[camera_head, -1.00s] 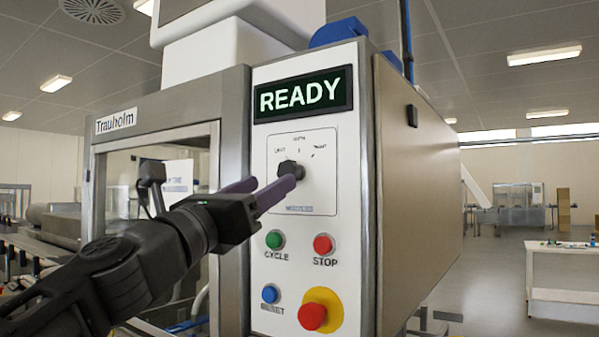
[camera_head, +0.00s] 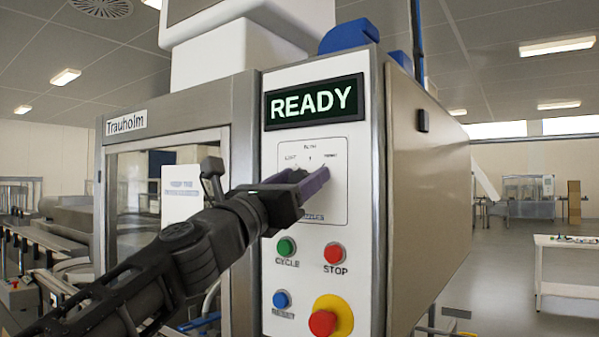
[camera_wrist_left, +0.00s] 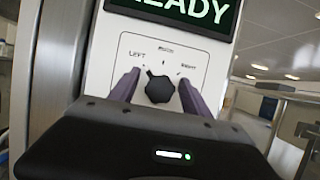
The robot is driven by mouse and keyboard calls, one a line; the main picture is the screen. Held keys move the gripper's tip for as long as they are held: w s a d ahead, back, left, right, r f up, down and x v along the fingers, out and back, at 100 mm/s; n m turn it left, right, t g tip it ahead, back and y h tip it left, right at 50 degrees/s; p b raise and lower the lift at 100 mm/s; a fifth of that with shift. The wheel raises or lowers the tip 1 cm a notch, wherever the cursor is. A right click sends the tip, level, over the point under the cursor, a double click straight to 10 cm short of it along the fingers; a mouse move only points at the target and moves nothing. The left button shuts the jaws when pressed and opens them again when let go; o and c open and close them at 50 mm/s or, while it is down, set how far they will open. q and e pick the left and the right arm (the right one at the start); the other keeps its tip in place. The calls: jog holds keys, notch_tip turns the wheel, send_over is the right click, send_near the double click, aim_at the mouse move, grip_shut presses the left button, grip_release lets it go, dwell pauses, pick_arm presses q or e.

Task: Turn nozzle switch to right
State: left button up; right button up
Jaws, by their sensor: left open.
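The nozzle switch is a dark round knob (camera_wrist_left: 159,89) on a white dial plate (camera_head: 341,203) marked LEFT and RIGHT. In the left wrist view its small tip seems to point up and left, towards LEFT. My left gripper (camera_head: 309,179) is open, its two purple fingers in front of the dial. In the left wrist view one finger is on each side of the knob, with gaps visible between them and it. In the head view the gripper hides most of the knob. My right gripper is not in view.
A READY display (camera_head: 313,102) is above the dial. Below it are a green CYCLE button (camera_head: 286,247), a red STOP button (camera_head: 334,253), a blue button (camera_head: 281,299) and a large red button on a yellow base (camera_head: 324,322). A metal-framed window (camera_head: 165,185) is left of the panel.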

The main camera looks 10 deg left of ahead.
pick_arm(q)
jog(key=shift+c, duration=0.5)
grip_shut()
